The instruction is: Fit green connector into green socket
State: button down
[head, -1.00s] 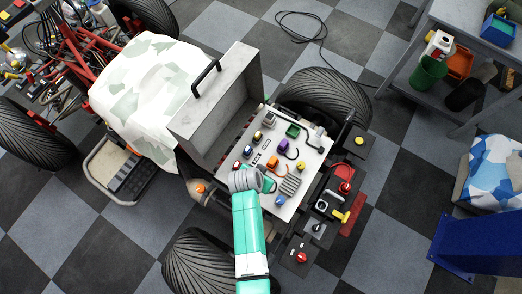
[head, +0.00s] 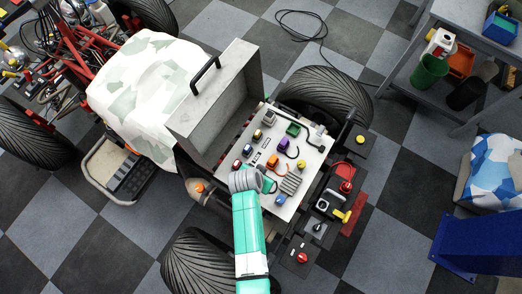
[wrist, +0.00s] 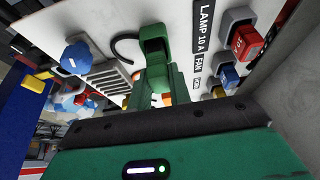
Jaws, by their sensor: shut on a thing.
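My gripper (wrist: 160,75) is shut on a green connector (wrist: 153,38), low over the near part of the white panel (wrist: 85,20). A dark cable loop shows beside the connector in the wrist view. In the head view my wrist covers most of my gripper and the connector. A green block (head: 293,130), which looks like the green socket, sits towards the far edge of the panel, well apart from my gripper. I cannot make out the green socket in the wrist view.
Red (head: 236,164), orange (head: 272,161) and purple (head: 284,144) parts stand on the panel around my gripper. A grey ribbed block (head: 291,185) and a blue knob (head: 280,200) are at the right. The raised grey lid (head: 225,95) borders the panel's left side.

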jog(key=shift+f+b, duration=0.5)
jog(key=shift+f, duration=0.2)
jog(key=c, duration=1.2)
grip_release()
jog(key=p+v, duration=0.2)
jog(key=v, duration=0.6)
